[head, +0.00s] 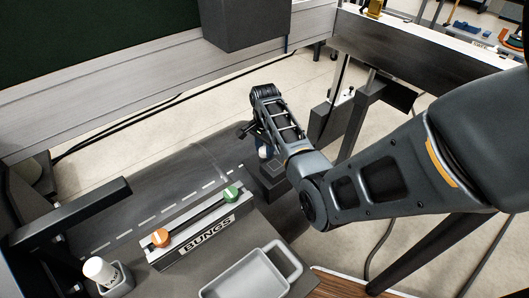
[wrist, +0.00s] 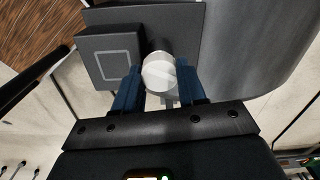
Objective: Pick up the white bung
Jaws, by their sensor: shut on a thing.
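The white bung (wrist: 159,72) shows as a round white top in the wrist view. It sits between the two blue fingers of my gripper (wrist: 160,88), which is shut on it. In the head view my gripper (head: 263,152) points down beside a dark square block (head: 268,183) at the edge of the dark curved float (head: 170,175). The bung is mostly hidden there by my gripper and arm. I cannot tell whether its lower end is clear of what is below it.
A rack marked BUNGS (head: 208,236) holds an orange bung (head: 160,237) and a green bung (head: 231,193). A grey tray (head: 235,279) stands in front. A white-capped bottle (head: 99,269) stands in a small holder at the lower left. A dark rail lies behind at right.

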